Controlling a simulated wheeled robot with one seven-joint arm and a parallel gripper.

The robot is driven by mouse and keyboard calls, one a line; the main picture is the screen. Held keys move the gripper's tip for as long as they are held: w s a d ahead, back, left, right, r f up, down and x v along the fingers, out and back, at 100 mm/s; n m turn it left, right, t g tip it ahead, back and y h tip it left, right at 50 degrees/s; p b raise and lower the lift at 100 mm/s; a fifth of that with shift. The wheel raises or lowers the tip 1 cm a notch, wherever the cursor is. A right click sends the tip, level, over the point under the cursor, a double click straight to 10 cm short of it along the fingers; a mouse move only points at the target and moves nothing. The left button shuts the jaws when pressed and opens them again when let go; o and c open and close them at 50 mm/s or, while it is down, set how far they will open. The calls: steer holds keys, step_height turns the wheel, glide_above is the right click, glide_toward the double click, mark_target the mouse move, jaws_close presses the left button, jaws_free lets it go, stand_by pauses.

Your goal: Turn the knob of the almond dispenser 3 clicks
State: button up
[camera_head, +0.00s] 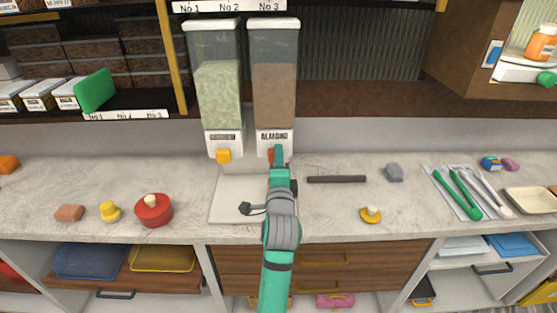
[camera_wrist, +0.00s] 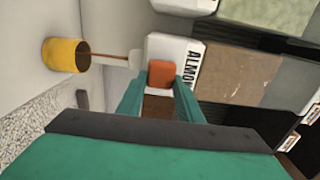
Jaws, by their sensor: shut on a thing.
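The almond dispenser (camera_head: 273,95) is the right one of two clear dispensers, with brown contents and a white base labelled ALMOND. Its orange knob (camera_wrist: 161,74) shows in the wrist view between the fingertips of my gripper (camera_wrist: 160,88); my gripper is shut on it. In the head view my gripper (camera_head: 278,156) covers most of the knob. A yellow cup (camera_wrist: 65,55) stands below the white spout (camera_wrist: 135,60) in the wrist view, and a thin brown streak runs from spout to cup. The cup is hidden behind my arm in the head view.
A pale tray (camera_head: 232,200) lies below. A dark bar (camera_head: 337,179) and a grey block (camera_head: 394,172) lie to the right; a red pot (camera_head: 153,211) stands left.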

steer(key=shift+d+f, duration=0.1)
steer(key=o, duration=1.1)
steer(key=s, duration=1.1)
